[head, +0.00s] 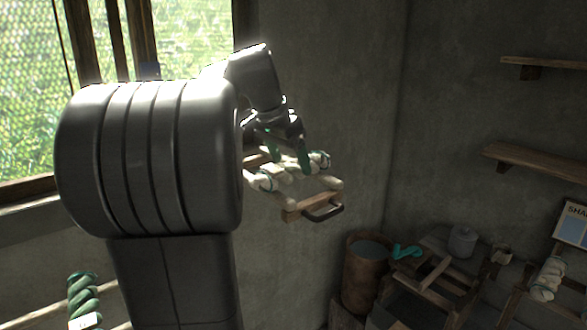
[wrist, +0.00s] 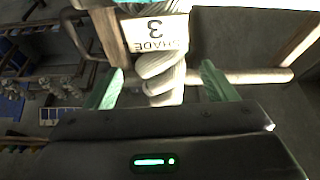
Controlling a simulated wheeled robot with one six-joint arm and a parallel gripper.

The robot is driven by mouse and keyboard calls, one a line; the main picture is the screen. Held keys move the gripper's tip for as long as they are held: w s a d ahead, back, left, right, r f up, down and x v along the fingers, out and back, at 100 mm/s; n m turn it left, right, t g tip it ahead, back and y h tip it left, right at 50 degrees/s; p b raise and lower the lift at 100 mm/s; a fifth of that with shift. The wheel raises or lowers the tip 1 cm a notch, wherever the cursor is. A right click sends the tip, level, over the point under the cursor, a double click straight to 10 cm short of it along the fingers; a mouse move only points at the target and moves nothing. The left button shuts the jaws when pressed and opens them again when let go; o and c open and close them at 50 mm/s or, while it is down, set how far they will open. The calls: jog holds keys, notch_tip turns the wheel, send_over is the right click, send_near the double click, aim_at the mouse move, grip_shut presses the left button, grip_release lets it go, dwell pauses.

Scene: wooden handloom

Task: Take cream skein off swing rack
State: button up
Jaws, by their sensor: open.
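My gripper (head: 289,162) is open at the swing rack (head: 312,207), a wooden frame with pale rods and a dark handle by the wall. In the wrist view, a cream skein (wrist: 163,75) lies between the two spread green fingers of my gripper (wrist: 162,69), with a visible gap on each side. A white tag reading SHADE 3 (wrist: 155,33), upside down, is just above it. A pale rod of the rack (wrist: 250,76) runs behind the fingers. In the head view, cream bundles with green ties (head: 265,181) hang on the rack, partly hidden by my arm and fingers.
A green skein (head: 83,297) with a white tag is at lower left. A brown barrel (head: 364,275), a wooden stand (head: 432,268) and another cream skein (head: 548,279) are at lower right. Two wall shelves (head: 540,163) are on the right. My arm hides much of the left side.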

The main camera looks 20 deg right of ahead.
jog(key=shift+x, duration=1.25)
jog(key=c, duration=1)
jog(key=shift+c, duration=0.7)
jog(key=shift+r, duration=0.15)
